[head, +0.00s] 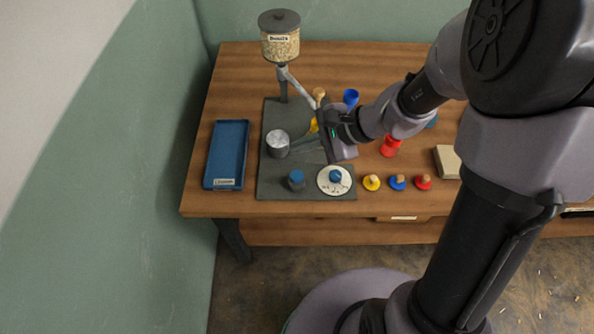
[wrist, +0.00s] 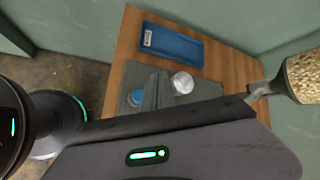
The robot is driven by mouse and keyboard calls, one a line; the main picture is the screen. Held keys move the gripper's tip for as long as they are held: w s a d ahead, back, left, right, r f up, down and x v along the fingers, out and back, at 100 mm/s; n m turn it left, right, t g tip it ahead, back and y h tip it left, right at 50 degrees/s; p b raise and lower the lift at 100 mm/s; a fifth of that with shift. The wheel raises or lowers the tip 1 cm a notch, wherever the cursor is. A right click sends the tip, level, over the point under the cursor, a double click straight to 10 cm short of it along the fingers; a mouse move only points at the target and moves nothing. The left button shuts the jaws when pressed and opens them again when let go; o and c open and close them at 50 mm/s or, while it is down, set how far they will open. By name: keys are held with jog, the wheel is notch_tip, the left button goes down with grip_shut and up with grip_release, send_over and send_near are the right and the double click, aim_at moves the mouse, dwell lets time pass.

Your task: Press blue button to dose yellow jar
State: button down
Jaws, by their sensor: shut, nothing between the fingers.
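The blue button (head: 297,175) tops a short dark post at the front of the grey base plate (head: 270,188). The yellow jar (head: 314,125) is mostly hidden behind my gripper (head: 297,148) in the head view. My gripper is shut and empty, pointing left over the plate, close to a metal cup (head: 277,141) and behind the button. I cannot tell if it touches the cup. In the wrist view the fingers (wrist: 155,90) partly cover the plate beside the cup (wrist: 182,82). A grain hopper (head: 280,45) stands above the plate's back, with a sloping spout.
A white dial (head: 323,182) with a blue knob sits right of the button. Yellow (head: 372,182), blue (head: 397,182) and red (head: 423,182) lids line the front. A blue jar (head: 351,97), red jar (head: 390,146) and beige block (head: 446,161) stand nearby. A blue tray (head: 227,153) lies left.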

jog(key=b, duration=0.7)
send_near(294, 174)
jog(key=a+f, duration=0.1)
jog(key=w+a, duration=0.1)
jog(key=a, duration=0.1)
jog(key=w+a+f, duration=0.1)
jog(key=a, duration=0.1)
jog(key=shift+f, duration=0.35)
jog(key=shift+f, duration=0.1)
dwell(0.7)
jog(key=shift+f+b, duration=0.3)
jog(key=shift+b, duration=0.15)
jog(key=shift+f+b, duration=0.75)
jog(key=shift+f, duration=0.2)
dwell(0.9)
jog(key=shift+r+p, duration=1.05)
jog(key=shift+r, duration=0.35)
notch_tip(294, 174, up, 5)
jog(key=p, duration=0.4)
jog(key=shift+r, duration=0.1)
